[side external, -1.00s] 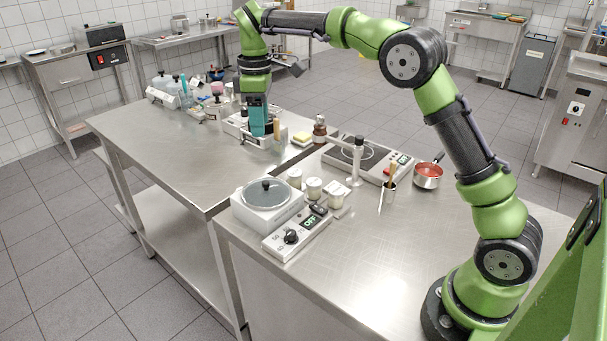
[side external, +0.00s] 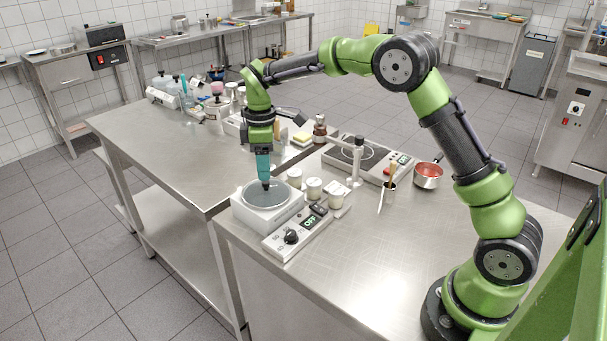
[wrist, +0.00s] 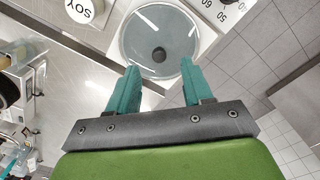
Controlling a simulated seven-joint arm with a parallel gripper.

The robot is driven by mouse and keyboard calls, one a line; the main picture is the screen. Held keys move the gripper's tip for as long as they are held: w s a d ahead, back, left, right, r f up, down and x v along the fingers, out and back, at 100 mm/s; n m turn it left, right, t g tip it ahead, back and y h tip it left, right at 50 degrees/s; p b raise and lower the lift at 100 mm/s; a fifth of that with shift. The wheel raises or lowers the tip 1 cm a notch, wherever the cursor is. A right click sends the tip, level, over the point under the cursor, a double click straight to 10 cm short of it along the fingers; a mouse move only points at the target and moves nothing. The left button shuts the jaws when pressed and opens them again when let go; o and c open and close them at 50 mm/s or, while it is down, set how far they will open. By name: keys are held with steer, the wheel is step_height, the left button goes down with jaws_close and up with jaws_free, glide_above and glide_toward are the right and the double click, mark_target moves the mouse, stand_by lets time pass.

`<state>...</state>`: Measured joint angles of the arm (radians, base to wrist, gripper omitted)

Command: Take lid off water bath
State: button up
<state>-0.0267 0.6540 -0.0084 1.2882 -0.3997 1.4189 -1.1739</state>
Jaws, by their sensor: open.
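The water bath (side external: 268,222) is a white box with a control panel in front showing a dial and a green display. Its round grey glass lid (side external: 253,198) with a dark knob lies on top. In the wrist view the lid (wrist: 140,35) and its knob (wrist: 159,54) show beyond the fingertips. My gripper (side external: 265,182) points down just above the lid, close to the knob. In the wrist view the teal fingers of my gripper (wrist: 160,72) are apart with nothing between them. Whether a finger touches the knob cannot be told in the side view.
White jars (side external: 313,188) stand right of the bath, one marked SOY in the wrist view (wrist: 82,8). The front counter (side external: 350,260) is clear.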

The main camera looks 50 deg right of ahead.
mark_target(266, 188)
step_height(266, 188, down, 5)
steer(key=shift+r, duration=0.15)
jaws_close()
